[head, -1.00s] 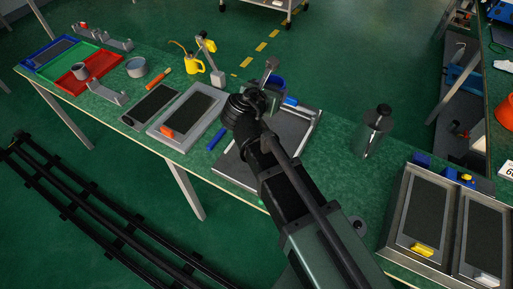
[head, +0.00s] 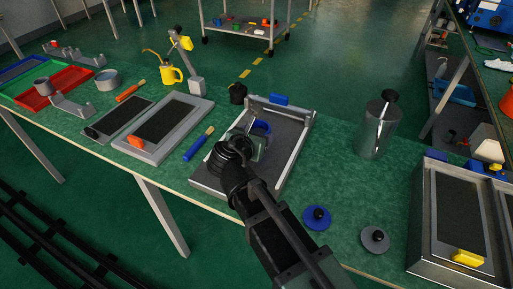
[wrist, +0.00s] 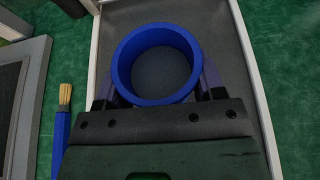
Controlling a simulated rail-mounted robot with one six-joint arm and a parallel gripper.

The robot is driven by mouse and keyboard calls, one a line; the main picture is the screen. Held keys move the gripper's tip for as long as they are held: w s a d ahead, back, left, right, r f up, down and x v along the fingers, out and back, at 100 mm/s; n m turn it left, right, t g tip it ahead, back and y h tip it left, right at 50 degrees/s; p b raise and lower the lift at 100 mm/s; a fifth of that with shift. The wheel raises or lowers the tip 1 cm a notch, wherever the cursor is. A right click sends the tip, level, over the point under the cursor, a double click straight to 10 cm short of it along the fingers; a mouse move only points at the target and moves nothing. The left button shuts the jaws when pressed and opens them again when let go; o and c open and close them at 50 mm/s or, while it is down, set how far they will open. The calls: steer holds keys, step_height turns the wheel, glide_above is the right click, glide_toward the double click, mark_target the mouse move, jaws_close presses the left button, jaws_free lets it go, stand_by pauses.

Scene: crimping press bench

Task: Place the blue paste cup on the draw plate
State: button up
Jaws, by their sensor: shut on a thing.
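The blue paste cup (head: 263,127) is an open ring-like cup held in my gripper (head: 256,138). In the wrist view the cup (wrist: 118,62) sits between the two fingers (wrist: 158,85), shut on its sides, with its round mouth facing the camera. The draw plate (head: 284,172) appears to be the grey, light-rimmed tray under my gripper. In the wrist view its dark surface (wrist: 215,30) surrounds the cup. The cup is over the plate's middle-to-far part. I cannot tell whether its base touches the plate. My arm hides part of the plate.
A blue-handled brush (head: 199,145) lies left of the plate. A framed grey plate with an orange tab (head: 165,128) is further left. A metal canister (head: 376,128) stands right. Blue (head: 317,218) and grey (head: 375,240) knobbed lids lie in front. A black pot (head: 237,93) stands behind.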

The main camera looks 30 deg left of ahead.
steer(key=shift+f, duration=0.55)
steer(key=o, duration=1.1)
steer(key=shift+s+r+p, duration=0.2)
steer(key=shift+r+p, duration=0.15)
steer(key=shift+p, duration=0.1)
steer(key=p+v, duration=0.4)
steer(key=v, duration=0.7)
steer(key=shift+s+d, duration=0.1)
steer(key=shift+s, duration=0.2)
